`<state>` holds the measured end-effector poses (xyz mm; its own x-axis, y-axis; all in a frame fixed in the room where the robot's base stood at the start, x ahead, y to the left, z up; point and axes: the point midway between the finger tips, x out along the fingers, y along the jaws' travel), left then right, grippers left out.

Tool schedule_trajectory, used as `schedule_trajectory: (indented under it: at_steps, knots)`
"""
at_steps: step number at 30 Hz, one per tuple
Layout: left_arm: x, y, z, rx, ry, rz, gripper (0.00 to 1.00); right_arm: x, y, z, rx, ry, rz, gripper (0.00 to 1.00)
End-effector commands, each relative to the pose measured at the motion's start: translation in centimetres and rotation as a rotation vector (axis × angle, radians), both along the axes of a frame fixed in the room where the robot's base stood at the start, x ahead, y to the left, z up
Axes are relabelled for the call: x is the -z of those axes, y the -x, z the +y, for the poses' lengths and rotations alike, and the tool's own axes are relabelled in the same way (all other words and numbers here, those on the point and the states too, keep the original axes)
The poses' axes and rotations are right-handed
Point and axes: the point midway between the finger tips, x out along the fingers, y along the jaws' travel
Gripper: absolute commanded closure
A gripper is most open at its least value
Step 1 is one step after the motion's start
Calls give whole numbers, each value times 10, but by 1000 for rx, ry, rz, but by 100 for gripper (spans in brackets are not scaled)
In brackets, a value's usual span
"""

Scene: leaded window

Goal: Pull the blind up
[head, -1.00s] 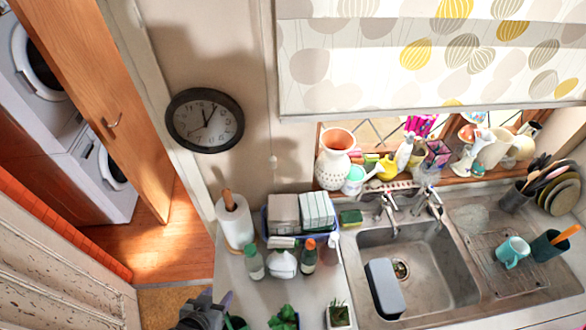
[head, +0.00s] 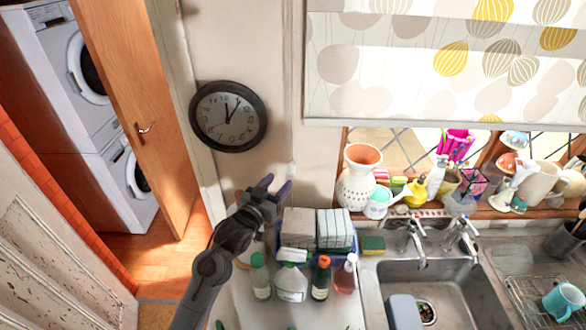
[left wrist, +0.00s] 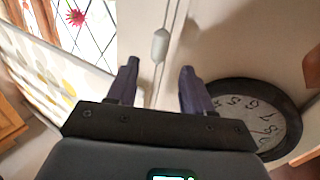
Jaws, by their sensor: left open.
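The blind (head: 430,75), white with grey and yellow leaf shapes, hangs down over the upper part of the window. In the left wrist view the blind (left wrist: 50,80) is at the left. A thin cord runs down the wall left of the blind and ends in a small pale pull knob (head: 291,169). The knob (left wrist: 160,46) shows larger in the left wrist view, just beyond and between the fingertips. My left gripper (head: 277,186) is open, just below and left of the knob in the head view. Its fingers (left wrist: 160,68) hold nothing. My right gripper is out of view.
A wall clock (head: 228,116) hangs left of the cord. A vase (head: 357,178) and ornaments line the sill above the sink (head: 450,285).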

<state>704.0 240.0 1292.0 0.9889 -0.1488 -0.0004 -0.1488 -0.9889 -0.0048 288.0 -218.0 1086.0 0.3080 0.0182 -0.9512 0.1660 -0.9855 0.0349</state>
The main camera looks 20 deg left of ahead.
Motion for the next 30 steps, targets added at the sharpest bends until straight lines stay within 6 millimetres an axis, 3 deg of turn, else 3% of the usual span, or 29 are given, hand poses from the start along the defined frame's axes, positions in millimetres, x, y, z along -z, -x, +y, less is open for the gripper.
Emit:
schedule_trajectory:
  at_steps: [15,30]
  knots:
    - [-2,-72,-11,0,1,0,49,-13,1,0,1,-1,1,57]
    - [0,-87,-14,1,-1,0,49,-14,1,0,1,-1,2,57]
